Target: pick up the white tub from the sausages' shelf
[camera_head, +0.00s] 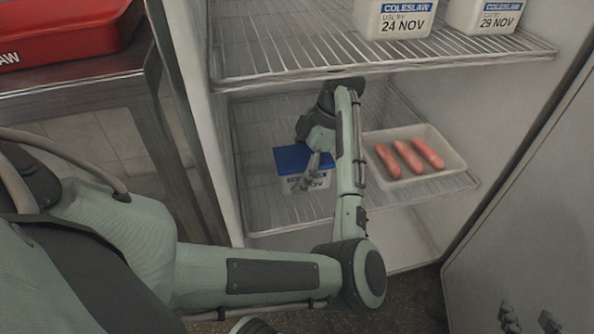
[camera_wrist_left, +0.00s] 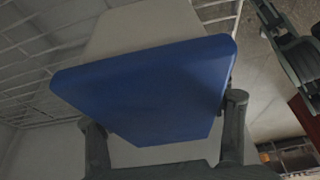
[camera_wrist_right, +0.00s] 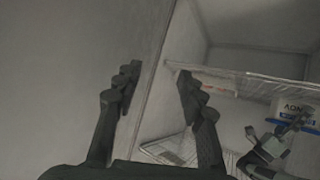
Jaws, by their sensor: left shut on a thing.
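The white tub with a blue lid (camera_head: 304,160) stands on the lower wire shelf, left of the sausages (camera_head: 408,157) on a white tray (camera_head: 452,160). Its label shows part of "NOV". My left gripper (camera_head: 309,177) is shut on the tub, with a finger on either side. In the left wrist view the blue lid (camera_wrist_left: 150,88) fills the middle between the fingers (camera_wrist_left: 165,120). Whether the tub touches the shelf is hard to tell. My right gripper (camera_wrist_right: 158,80) is open and empty; its fingertips show at the head view's lower right (camera_head: 528,318).
The upper wire shelf (camera_head: 300,55) holds two coleslaw tubs, dated 24 NOV (camera_head: 395,18) and 29 NOV (camera_head: 487,15). The fridge's left wall edge (camera_head: 190,80) is close to my left arm. A red container (camera_head: 60,32) stands on a metal table at left.

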